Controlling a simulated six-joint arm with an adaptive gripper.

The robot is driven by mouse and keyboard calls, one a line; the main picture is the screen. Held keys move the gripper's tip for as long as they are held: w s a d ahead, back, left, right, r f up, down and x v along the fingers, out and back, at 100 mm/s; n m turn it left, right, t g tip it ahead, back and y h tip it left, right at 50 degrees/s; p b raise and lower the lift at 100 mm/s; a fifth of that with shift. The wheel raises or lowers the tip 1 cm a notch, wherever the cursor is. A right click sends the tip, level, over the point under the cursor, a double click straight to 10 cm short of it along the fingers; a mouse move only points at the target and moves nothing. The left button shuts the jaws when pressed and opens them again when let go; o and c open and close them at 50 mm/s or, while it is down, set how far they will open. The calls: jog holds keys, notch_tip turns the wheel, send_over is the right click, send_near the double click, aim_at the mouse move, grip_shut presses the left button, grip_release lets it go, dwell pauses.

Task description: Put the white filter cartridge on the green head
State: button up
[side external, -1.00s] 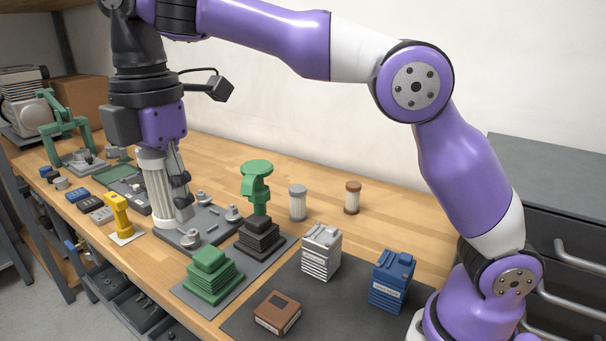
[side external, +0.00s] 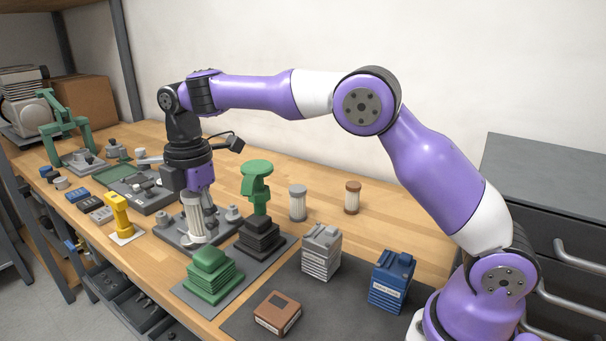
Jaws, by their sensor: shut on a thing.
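My gripper (side external: 204,212) points down and is shut on the white filter cartridge (side external: 192,220), a ribbed white cylinder held upright. The cartridge appears in front of the grey plate with knobs; whether its lower end touches the plate I cannot tell. A green head (side external: 257,182) stands to the right of my gripper, above a black stepped block (side external: 259,238). It has a round flat top and a narrower neck. My gripper and the cartridge are apart from it.
A green ribbed block (side external: 209,275) and a yellow part (side external: 120,215) stand near the front. Grey-capped (side external: 298,203) and brown-capped (side external: 352,198) cartridges stand behind. A grey block (side external: 321,253), blue block (side external: 391,281) and brown box (side external: 277,313) are on the dark mat (side external: 345,315).

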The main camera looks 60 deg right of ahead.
aim_at(208, 253)
jog(key=shift+w+d+f, duration=0.2)
jog(key=shift+d, duration=0.05)
jog(key=shift+f, duration=2)
jog(key=shift+f, duration=0.15)
jog(key=o, duration=1.2)
